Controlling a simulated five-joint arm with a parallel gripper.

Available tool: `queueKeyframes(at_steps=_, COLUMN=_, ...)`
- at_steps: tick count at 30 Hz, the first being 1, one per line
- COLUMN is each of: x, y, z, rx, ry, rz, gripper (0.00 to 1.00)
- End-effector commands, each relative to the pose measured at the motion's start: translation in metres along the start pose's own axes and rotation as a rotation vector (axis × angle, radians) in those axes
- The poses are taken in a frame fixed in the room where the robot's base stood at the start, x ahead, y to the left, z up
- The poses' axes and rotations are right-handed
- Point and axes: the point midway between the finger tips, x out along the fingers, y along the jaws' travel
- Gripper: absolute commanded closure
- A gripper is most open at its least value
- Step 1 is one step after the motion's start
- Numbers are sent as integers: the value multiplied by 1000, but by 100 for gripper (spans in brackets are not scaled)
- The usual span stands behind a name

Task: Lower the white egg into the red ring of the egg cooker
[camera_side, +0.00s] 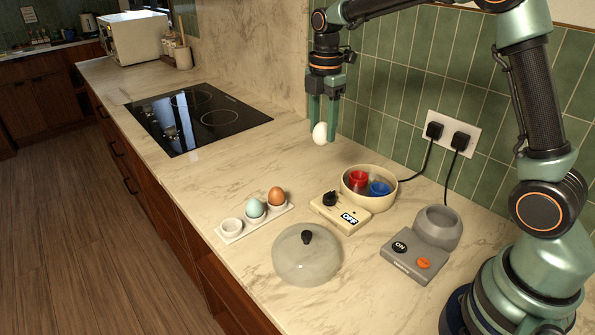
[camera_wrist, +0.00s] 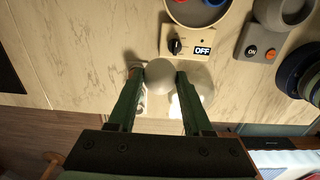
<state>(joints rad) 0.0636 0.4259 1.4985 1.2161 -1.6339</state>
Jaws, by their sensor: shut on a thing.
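My gripper (camera_side: 324,122) is shut on the white egg (camera_side: 320,134) and holds it in the air, well above the counter. In the wrist view the egg (camera_wrist: 160,76) sits between the two green fingertips. The beige egg cooker (camera_side: 343,211) stands below and to the right of the egg in the side view, its display reading OFF. Its round bowl is uncovered and holds a red ring (camera_side: 357,178) and a blue ring (camera_side: 379,188). The egg is apart from the bowl. In the wrist view the bowl is cut off by the top edge.
A clear lid with a black knob (camera_side: 307,237) lies in front of the cooker. A white tray (camera_side: 231,239) holds a blue-green egg (camera_side: 255,208) and a brown egg (camera_side: 277,196); one cup is empty. A grey appliance (camera_side: 412,258) stands right. Cords run to wall plugs (camera_side: 447,132).

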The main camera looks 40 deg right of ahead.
Motion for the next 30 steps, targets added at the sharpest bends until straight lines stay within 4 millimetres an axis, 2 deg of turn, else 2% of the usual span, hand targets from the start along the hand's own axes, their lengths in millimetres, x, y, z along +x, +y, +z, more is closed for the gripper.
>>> queueKeyframes(at_steps=6, x=18, y=-10, z=36, rx=4, ry=0, rz=-2, gripper=72)
queueKeyframes(at_steps=18, x=56, y=-25, z=93, rx=3, ry=1, rz=-4, gripper=72)
queueKeyframes(at_steps=24, x=67, y=-29, z=110, rx=2, ry=0, rz=-2, gripper=72)
queueKeyframes(at_steps=30, x=71, y=-30, z=116, rx=-1, ry=0, rz=-1, gripper=72)
